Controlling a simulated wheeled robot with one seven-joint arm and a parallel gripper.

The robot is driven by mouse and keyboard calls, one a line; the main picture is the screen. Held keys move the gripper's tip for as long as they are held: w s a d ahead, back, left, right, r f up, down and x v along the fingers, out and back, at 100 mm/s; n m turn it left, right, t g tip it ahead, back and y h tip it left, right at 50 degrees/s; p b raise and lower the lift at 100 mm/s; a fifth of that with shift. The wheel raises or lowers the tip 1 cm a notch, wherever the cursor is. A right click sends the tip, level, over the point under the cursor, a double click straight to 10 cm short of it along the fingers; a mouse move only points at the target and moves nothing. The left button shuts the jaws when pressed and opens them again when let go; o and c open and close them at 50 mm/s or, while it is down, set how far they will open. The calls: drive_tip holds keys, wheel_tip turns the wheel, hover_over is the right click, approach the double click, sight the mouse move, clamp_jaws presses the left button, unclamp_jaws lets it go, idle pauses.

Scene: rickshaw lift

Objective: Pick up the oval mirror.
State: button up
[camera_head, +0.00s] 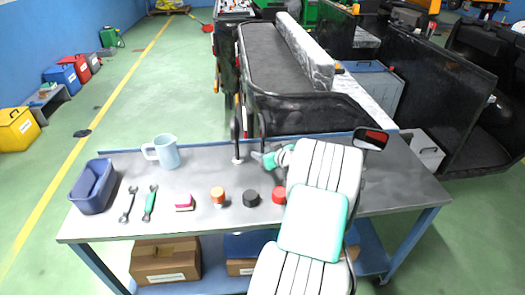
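An oval mirror (370,138) with a black frame and a reddish reflection shows at the right, just past the upper end of my arm. It appears at the table's far edge. A dark stem seems to run down from it behind my arm, so its lower part is hidden. My white and teal arm reaches up from the bottom over the right half of the table. My gripper is not visible; it seems hidden behind the arm. I cannot tell how far it is from the mirror.
The grey table (330,225) holds a blue bin (92,187), a light blue mug (167,152), two wrenches, a pink-and-white block (184,203), several round caps and a green-grey tool (277,158). A black upright (237,140) stands mid-table. A black rickshaw body (290,75) is behind.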

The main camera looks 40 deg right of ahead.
sight(262, 147)
drive_tip(key=d, duration=0.2)
drive_tip(key=d+f+t, duration=0.1)
drive_tip(key=shift+s+d+m+h, duration=0.3)
drive_tip(key=shift+s+h, duration=0.05)
drive_tip(key=shift+h, duration=0.05)
drive_tip(key=p+x, duration=0.1)
drive_tip(key=x, duration=0.6)
drive_tip(key=shift+w+r, duration=0.1)
drive_tip(key=shift+r, duration=0.05)
clamp_jaws()
drive_tip(key=shift+r, duration=0.1)
idle(0.4)
